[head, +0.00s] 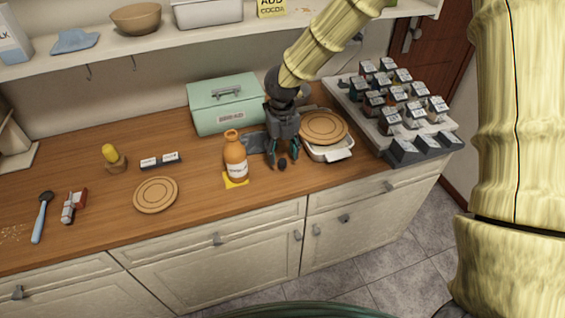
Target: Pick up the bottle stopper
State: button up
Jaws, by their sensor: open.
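A small dark rounded piece, which looks like the bottle stopper (282,164), lies on the wooden counter near its front edge. My gripper (283,155) points down over it with the fingers apart, one on either side. The gripper is open, and I cannot tell whether a finger touches the piece. An orange bottle (236,160) with a white label stands upright just left of the gripper, on a yellow cloth or note (235,181).
A green bread box (222,105) stands behind. Right of the gripper, a white dish (331,152) carries a round wooden board (324,127). A rack of labelled jars (365,125) fills the right end. A round wooden mat (155,194) and a yellow-topped item (109,153) stand left.

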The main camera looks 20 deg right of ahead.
aim_at(282, 161)
jog(key=shift+f+p, duration=0.5)
jog(key=shift+f, duration=1.5)
jog(key=shift+c, duration=0.3)
jog(key=c, duration=0.8)
